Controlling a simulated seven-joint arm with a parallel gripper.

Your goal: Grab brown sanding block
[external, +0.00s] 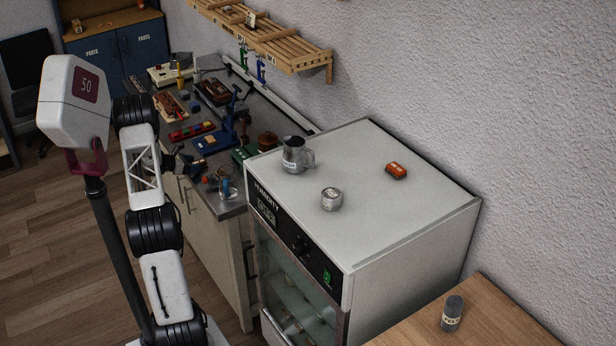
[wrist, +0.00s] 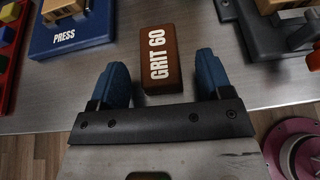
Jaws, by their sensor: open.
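The brown sanding block (wrist: 173,45), marked "GRIT 60", lies on the grey metal worktop near its front edge in the wrist view. My gripper (wrist: 160,66) is open, with one blue fingertip to the left of the block and one to the right. There are visible gaps on both sides, and nothing is held. I cannot tell how far the fingertips are above the worktop. In the external view my gripper (external: 184,162) is over the bench's front side, and I cannot make out the block there.
A blue press base (wrist: 90,35) is left of the block, with a red tray (wrist: 8,60) beyond it. A dark grey device (wrist: 250,45) stands to the right. A pink round object (wrist: 295,145) is at lower right. The humidity cabinet (external: 400,240) stands right of the bench.

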